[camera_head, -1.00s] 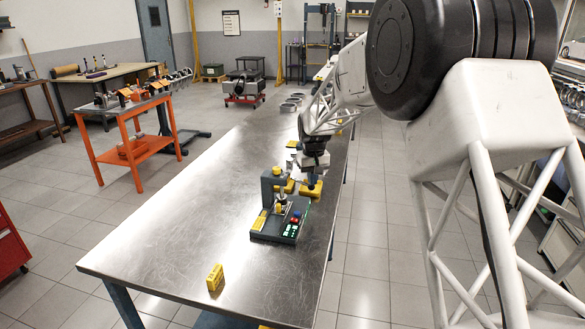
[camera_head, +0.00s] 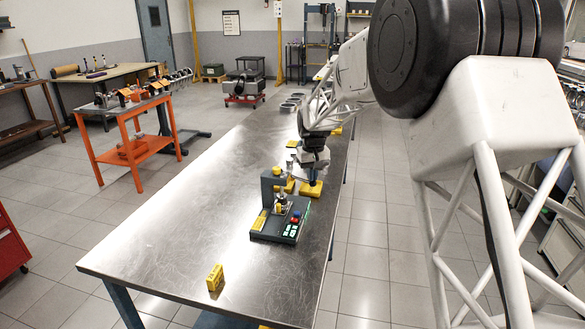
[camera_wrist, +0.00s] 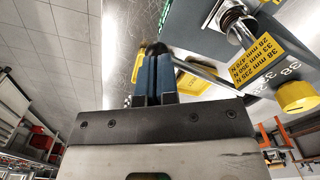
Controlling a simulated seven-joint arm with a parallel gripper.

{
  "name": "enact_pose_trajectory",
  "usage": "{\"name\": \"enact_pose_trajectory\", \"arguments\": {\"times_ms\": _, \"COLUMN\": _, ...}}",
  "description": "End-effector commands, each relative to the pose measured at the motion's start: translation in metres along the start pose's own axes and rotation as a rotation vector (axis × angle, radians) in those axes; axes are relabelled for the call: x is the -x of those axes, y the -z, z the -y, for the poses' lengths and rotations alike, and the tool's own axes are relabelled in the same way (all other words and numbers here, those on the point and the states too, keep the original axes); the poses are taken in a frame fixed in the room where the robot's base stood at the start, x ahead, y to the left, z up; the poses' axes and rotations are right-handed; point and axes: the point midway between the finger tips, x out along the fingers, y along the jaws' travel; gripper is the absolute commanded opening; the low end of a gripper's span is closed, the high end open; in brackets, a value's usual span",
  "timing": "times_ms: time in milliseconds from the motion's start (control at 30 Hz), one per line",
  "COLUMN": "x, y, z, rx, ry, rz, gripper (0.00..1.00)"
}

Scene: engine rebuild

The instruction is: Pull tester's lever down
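The tester (camera_head: 275,229), a dark grey unit with yellow labels and red, blue and green controls, stands on the steel table. In the wrist view its housing and yellow label (camera_wrist: 262,58) fill the upper right. The lever, a thin metal rod (camera_wrist: 205,74), runs from the tester side toward my fingertips; a dark rounded end (camera_wrist: 155,48) shows at the tips. My gripper (camera_wrist: 152,58) has its blue fingers together, touching or very close to the lever's end. I cannot tell whether the lever lies between them. In the head view my gripper (camera_head: 312,174) is low, behind and right of the tester.
A yellow block (camera_head: 215,278) lies near the table's front left. Another yellow piece (camera_head: 311,189) is on the table beneath my gripper. Several metal rings (camera_head: 291,103) lie at the far end. The table's left side (camera_head: 195,200) is clear.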

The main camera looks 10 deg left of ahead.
Motion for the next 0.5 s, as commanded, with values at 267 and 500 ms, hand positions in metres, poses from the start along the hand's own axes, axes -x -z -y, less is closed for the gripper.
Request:
{"name": "enact_pose_trajectory", "arguments": {"times_ms": 267, "x": 0.015, "y": 0.0, "z": 0.0, "rx": 0.0, "ry": 0.0, "rz": 0.0, "gripper": 0.0}}
{"name": "enact_pose_trajectory", "arguments": {"times_ms": 500, "x": 0.029, "y": 0.0, "z": 0.0, "rx": 0.0, "ry": 0.0, "rz": 0.001, "gripper": 0.0}}
